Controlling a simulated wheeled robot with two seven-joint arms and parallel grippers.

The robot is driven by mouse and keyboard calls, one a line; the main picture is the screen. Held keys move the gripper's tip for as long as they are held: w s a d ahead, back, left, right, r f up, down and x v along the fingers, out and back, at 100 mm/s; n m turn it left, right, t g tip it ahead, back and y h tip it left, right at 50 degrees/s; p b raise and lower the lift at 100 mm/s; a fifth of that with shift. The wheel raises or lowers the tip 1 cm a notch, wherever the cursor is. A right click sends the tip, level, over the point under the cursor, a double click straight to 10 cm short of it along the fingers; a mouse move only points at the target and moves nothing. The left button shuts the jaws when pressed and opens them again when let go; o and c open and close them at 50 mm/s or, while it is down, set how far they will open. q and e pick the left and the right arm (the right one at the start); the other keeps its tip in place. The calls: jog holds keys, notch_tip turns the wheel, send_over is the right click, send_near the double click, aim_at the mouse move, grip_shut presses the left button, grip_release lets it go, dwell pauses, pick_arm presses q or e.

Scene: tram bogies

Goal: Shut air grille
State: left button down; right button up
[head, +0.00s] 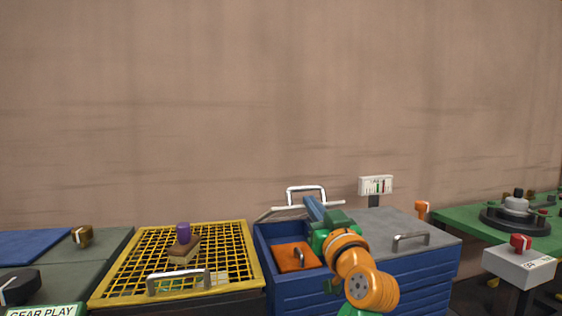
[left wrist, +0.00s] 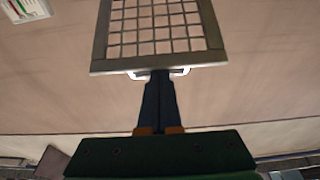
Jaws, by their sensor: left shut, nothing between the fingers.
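The air grille is a grey-framed square mesh in the left wrist view (left wrist: 160,64). In the head view its pale edge (head: 272,214) shows almost edge-on, raised above the open left bay of a blue cabinet (head: 283,276). Its silver handle (head: 306,188) stands above that edge, and shows at the frame's edge in the wrist view (left wrist: 183,72). My left gripper (head: 310,203) is shut and empty, its fingertips in front of the handle; whether they touch cannot be told. My right gripper is not in view.
An orange flap (head: 293,257) lies inside the open bay. A grey lid (head: 385,226) with a handle covers the cabinet's right part. A yellow mesh lid (head: 135,263) with a brush-like block (head: 184,248) stands left. A gauge sign (head: 376,185) rises behind.

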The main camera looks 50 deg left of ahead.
pick_arm(q)
jog(key=shift+t+y, duration=0.3)
jog(key=shift+y, duration=0.3)
jog(key=f+b, duration=0.3)
jog(key=d+f+b, duration=0.1)
jog(key=f, duration=0.1)
jog(key=shift+s+f, duration=0.1)
jog(key=shift+s, duration=0.2)
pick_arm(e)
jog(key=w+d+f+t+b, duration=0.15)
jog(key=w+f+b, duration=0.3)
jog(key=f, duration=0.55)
pick_arm(q)
jog(key=f+b, duration=0.1)
jog(key=b, duration=0.1)
jog(key=d+f+y+b, duration=0.1)
jog(key=f+b, duration=0.1)
jog(key=f+t+y+b, duration=0.1)
jog(key=f+b, duration=0.1)
jog(key=shift+s+d+f, duration=0.2)
jog(key=shift+s+d, duration=0.2)
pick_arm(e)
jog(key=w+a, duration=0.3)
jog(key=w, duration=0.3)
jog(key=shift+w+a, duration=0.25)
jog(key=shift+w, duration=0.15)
pick_arm(q)
jog(key=shift+r, duration=0.1)
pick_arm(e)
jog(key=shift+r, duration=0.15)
